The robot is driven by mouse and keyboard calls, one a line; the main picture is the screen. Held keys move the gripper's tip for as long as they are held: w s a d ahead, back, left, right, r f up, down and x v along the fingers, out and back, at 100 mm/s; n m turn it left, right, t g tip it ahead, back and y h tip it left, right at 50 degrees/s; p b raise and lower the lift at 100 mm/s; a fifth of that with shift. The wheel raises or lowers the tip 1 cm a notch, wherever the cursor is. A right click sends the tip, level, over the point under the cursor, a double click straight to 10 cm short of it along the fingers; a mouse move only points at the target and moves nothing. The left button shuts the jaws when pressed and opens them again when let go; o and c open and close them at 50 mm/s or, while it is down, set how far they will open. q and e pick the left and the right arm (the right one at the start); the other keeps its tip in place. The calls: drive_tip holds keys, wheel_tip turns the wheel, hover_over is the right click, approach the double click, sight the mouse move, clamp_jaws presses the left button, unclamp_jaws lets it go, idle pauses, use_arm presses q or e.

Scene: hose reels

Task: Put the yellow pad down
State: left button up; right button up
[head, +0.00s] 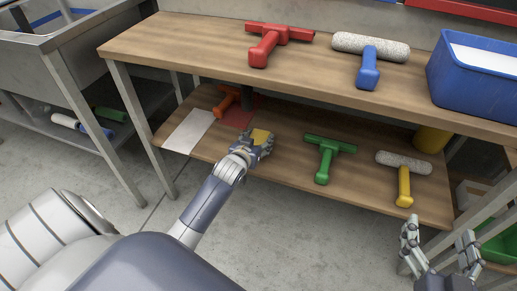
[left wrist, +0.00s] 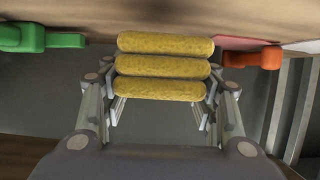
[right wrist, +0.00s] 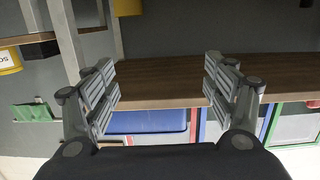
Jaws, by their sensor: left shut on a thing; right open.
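The yellow pad (head: 262,135) is in my left gripper (head: 257,147), over the lower wooden shelf near its front edge. In the left wrist view the pad (left wrist: 165,66) shows as three thick yellow ribs between the fingers of my left gripper (left wrist: 160,100). The fingers are shut on its two ends. Whether the pad touches the shelf, I cannot tell. My right gripper (head: 440,245) is open and empty in front of the bench's right end. The right wrist view shows its spread fingers (right wrist: 161,88) with nothing between them.
The lower shelf (head: 285,160) bears a white sheet (head: 188,131), a red patch (head: 238,113), an orange tool (head: 227,100), a green tool (head: 327,158) and a yellow-handled roller (head: 404,178). Above it, the worktop (head: 190,45) holds more tools and a blue bin (head: 475,85).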

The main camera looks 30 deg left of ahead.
use_arm(q)
drive_tip(key=shift+w+f, duration=0.1)
drive_tip(key=shift+w, duration=0.15)
wheel_tip(320, 180, down, 3)
drive_tip(key=shift+f+b, duration=0.1)
drive_tip(key=shift+b, duration=0.85)
use_arm(e)
wheel_tip(320, 180, up, 10)
drive_tip(key=a+t+y, duration=0.1)
drive_tip(key=t+y, duration=0.1)
drive_tip(key=t, duration=0.3)
drive_tip(key=shift+s, duration=0.45)
use_arm(q)
drive_tip(key=shift+f, duration=0.1)
use_arm(e)
drive_tip(key=shift+t, duration=0.3)
use_arm(q)
drive_tip(key=o, duration=1)
drive_tip(key=shift+f, duration=0.1)
drive_tip(key=shift+o, duration=0.2)
use_arm(e)
drive_tip(key=shift+a, duration=0.1)
